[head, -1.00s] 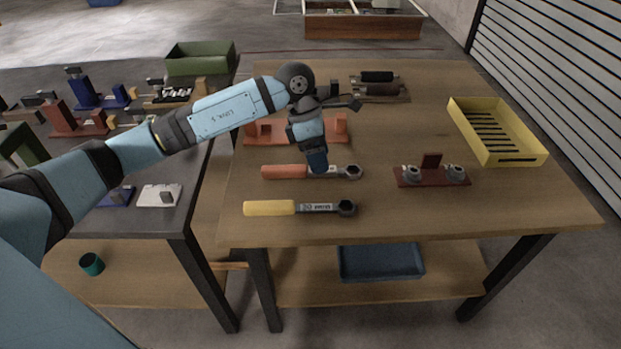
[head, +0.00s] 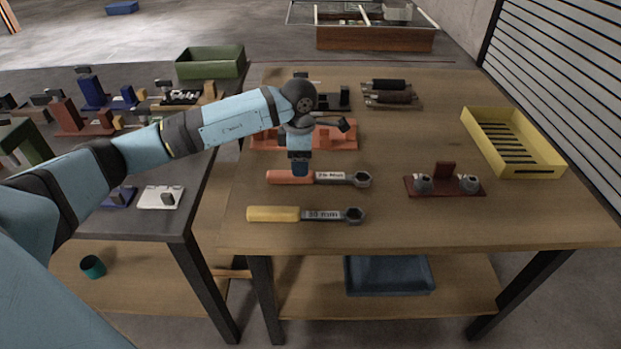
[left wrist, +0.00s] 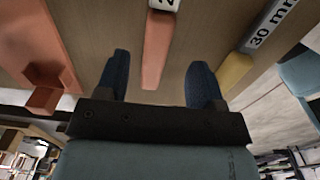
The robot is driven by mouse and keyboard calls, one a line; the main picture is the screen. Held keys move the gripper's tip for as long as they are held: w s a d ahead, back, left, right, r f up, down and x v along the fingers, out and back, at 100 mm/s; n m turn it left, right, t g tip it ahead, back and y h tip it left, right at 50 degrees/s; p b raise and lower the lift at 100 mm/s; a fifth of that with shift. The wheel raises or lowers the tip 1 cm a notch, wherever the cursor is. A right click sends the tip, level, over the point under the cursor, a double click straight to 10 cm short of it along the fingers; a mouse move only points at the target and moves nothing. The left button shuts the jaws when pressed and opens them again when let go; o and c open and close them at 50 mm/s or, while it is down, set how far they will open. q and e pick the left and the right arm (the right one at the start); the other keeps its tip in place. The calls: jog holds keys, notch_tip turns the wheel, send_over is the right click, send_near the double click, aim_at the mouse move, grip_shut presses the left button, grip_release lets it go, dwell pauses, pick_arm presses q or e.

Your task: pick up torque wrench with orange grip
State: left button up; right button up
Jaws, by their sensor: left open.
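The torque wrench with the orange grip (head: 291,177) lies flat on the wooden table, its dark ring head to the right. Its orange grip (left wrist: 156,50) also shows in the left wrist view, between and beyond my fingers. A yellow-gripped wrench (head: 273,214) lies parallel to it, nearer the front edge. My left gripper (head: 300,172) points down at the orange wrench, over the right part of its grip. My right gripper is not in view.
An orange rack (head: 340,137) stands just behind the wrench. A dark red holder (head: 445,190) and a yellow tray (head: 552,170) are at the right. A dark table (head: 150,222) with several fixtures adjoins at the left. The table's middle is mostly clear.

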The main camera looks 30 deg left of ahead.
pick_arm(q)
jog(key=f, duration=0.4)
jog(key=shift+a+f, duration=0.3)
grip_shut()
jog(key=shift+r, duration=0.2)
